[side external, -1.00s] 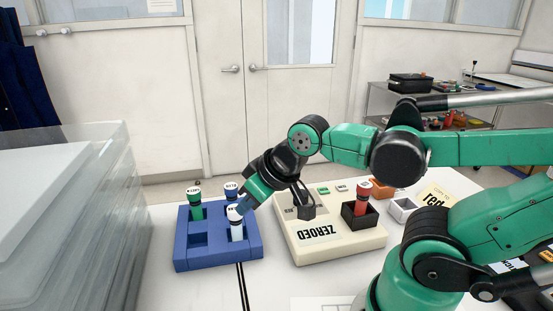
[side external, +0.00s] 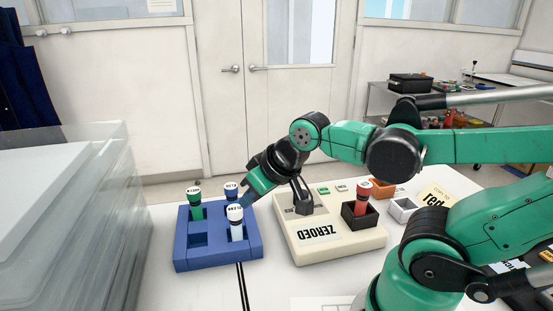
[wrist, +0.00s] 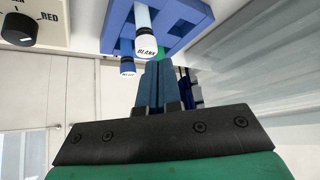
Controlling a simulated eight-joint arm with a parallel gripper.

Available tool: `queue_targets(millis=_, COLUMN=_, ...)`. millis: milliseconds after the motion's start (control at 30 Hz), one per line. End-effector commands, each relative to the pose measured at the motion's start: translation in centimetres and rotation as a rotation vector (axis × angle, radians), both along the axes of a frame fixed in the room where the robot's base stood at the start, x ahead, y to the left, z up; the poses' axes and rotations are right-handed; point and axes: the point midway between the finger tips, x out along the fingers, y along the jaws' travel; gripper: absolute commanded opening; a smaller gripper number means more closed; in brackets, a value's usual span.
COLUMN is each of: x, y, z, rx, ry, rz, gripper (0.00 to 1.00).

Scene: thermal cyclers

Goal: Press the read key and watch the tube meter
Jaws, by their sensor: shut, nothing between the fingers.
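The tube meter is a cream box (side external: 290,243) with a display that reads ZEROED, upside down in the side view. A green key (side external: 323,190) and a pale key (side external: 342,187) sit on its far part; their lettering is too small to read. A red tube (side external: 362,200) stands upright in the meter's black socket (side external: 350,220). My gripper (side external: 244,201) is shut and empty, left of the meter, close beside the white-capped BLANK tube (side external: 236,222). In the wrist view my shut fingers (wrist: 158,80) point at the rack area, just below the BLANK cap (wrist: 147,47).
The blue rack (side external: 217,257) also holds a green tube (side external: 196,205) and a blue-capped tube (side external: 231,190). A dark knob (wrist: 18,29) shows in the wrist view. An orange block (side external: 382,187), white box (side external: 403,208) and yellow note (side external: 437,193) lie right. Clear stacked boxes (side external: 70,220) stand left.

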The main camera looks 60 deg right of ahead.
Motion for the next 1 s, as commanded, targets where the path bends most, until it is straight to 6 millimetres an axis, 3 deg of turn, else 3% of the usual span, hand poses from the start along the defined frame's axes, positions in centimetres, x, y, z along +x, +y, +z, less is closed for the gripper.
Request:
queue_targets(millis=267, x=0.9, y=-10.2, z=0.6, rx=0.187, ry=-0.1, rz=-0.525, gripper=0.0)
queue_targets(millis=400, x=-0.3, y=-16.0, z=0.8, rx=0.283, ry=-0.183, rz=-0.804, gripper=0.0)
queue_targets(millis=533, x=-2.0, y=-20.3, z=0.8, rx=0.349, ry=-0.257, rz=-1.003, gripper=0.0)
queue_targets(millis=700, x=-3.7, y=-23.3, z=0.8, rx=0.394, ry=-0.32, rz=-1.146, gripper=0.0)
queue_targets(millis=1000, x=-4.2, y=-24.0, z=0.8, rx=0.408, ry=-0.336, rz=-1.181, gripper=0.0)
